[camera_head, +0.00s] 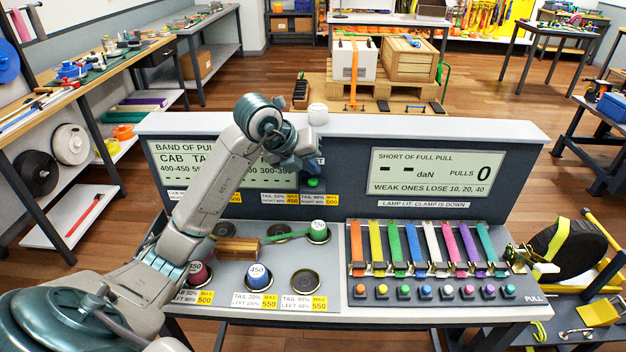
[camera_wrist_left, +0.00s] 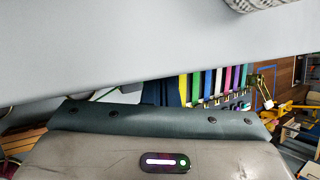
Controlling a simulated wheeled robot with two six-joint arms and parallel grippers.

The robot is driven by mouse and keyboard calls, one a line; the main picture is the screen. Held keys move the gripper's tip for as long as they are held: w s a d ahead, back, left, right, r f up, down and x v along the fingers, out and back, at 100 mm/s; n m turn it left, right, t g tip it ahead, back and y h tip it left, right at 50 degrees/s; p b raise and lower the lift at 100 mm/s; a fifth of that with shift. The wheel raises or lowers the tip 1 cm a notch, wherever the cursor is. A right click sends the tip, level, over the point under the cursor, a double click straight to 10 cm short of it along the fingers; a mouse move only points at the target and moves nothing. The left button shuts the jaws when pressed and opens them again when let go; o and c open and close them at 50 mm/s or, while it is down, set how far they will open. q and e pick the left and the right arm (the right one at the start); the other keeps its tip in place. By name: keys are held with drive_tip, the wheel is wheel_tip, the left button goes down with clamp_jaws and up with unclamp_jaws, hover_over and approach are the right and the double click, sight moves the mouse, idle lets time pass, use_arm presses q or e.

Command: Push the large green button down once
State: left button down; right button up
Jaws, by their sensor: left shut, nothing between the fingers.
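The large green button (camera_head: 313,183) shows as a small green patch on the upright panel, between the two displays and just below my left gripper. Its upper part and surroundings are partly hidden by my wrist. My left gripper (camera_head: 308,161) is shut and empty, close in front of the panel just above the button; its fingertips are hard to make out, and I cannot tell whether it touches anything. The left wrist view shows a grey housing and a pale surface, with no button visible. My right gripper is not in view.
Coloured straps (camera_head: 409,245) hang above a row of small buttons (camera_head: 426,293), one of them green. A white knob (camera_head: 318,114) stands on the top ledge (camera_head: 440,129). The right display (camera_head: 430,172) reads 0 pulls.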

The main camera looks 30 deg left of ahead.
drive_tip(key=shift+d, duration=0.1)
use_arm(q)
drive_tip(key=shift+f+b, duration=0.35)
drive_tip(key=shift+f, duration=0.1)
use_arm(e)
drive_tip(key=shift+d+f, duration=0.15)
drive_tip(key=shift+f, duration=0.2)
use_arm(q)
drive_tip(key=shift+f+b, duration=0.3)
drive_tip(key=shift+f, duration=0.05)
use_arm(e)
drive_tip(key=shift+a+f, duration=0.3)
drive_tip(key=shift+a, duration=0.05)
use_arm(q)
drive_tip(key=shift+r, duration=0.1)
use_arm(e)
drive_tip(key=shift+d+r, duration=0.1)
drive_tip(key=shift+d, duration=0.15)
use_arm(q)
drive_tip(key=shift+r+p, duration=0.65)
drive_tip(key=shift+r, duration=0.1)
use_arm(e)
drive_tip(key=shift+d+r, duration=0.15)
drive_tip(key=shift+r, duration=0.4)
